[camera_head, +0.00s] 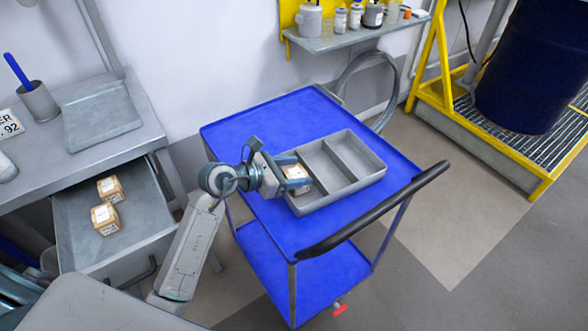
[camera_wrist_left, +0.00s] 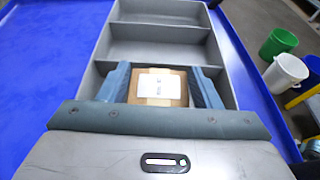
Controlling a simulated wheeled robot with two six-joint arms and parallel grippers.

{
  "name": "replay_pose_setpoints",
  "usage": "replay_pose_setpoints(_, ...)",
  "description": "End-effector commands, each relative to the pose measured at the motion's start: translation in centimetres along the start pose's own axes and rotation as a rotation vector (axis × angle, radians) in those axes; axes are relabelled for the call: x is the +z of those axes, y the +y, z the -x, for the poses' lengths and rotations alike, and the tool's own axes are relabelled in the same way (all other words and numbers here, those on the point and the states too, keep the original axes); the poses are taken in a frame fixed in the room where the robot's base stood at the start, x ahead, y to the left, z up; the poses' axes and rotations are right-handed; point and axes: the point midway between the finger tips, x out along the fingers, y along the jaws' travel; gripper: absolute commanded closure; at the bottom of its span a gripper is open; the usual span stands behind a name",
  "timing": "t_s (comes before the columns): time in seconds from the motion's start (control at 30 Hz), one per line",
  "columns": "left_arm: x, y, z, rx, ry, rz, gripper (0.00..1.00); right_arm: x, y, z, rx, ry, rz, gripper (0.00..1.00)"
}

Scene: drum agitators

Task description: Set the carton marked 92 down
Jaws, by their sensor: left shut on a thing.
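My left gripper (camera_head: 290,178) is shut on a small brown carton (camera_head: 296,174) with a white label. The carton also shows between the two fingers in the left wrist view (camera_wrist_left: 158,87); its label print is too small to read. The gripper holds it in or just over the nearest compartment, at the left end, of a grey three-part tray (camera_head: 350,187). I cannot tell whether the carton touches the tray floor. The other two compartments look empty. My right gripper is not in view.
The tray stands on a blue cart (camera_head: 240,133) with a black handle (camera_head: 375,212). Two similar cartons lie in an open drawer (camera_head: 85,235) at the left, under a grey bench. A sign showing 92 (camera_head: 10,125) stands on the bench.

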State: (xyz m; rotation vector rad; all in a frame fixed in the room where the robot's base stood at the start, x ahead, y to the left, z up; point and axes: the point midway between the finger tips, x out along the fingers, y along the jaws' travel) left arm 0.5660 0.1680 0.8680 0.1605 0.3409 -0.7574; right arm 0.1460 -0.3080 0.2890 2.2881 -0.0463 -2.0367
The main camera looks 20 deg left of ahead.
Motion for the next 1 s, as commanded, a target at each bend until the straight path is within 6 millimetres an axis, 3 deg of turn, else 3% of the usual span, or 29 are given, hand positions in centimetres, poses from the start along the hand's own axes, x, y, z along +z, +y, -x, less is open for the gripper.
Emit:
replay_pose_setpoints(0.33,-0.2,0.0,-0.1,0.000,-0.001,-0.001,0.64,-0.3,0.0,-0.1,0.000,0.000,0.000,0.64)
replay_pose_setpoints(0.37,-0.2,0.0,-0.1,0.000,-0.001,-0.001,0.40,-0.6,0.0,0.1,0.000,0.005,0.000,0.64)
replay_pose_setpoints(0.47,-0.2,0.0,-0.1,0.000,-0.001,-0.001,0.20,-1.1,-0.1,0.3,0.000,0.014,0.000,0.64)
replay_pose_setpoints(0.87,0.2,0.0,0.1,0.000,-0.001,-0.001,0.20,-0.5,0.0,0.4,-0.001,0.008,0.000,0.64)
replay_pose_setpoints(1.0,0.2,0.1,1.9,0.003,0.003,-0.004,0.20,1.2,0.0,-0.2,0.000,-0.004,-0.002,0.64)
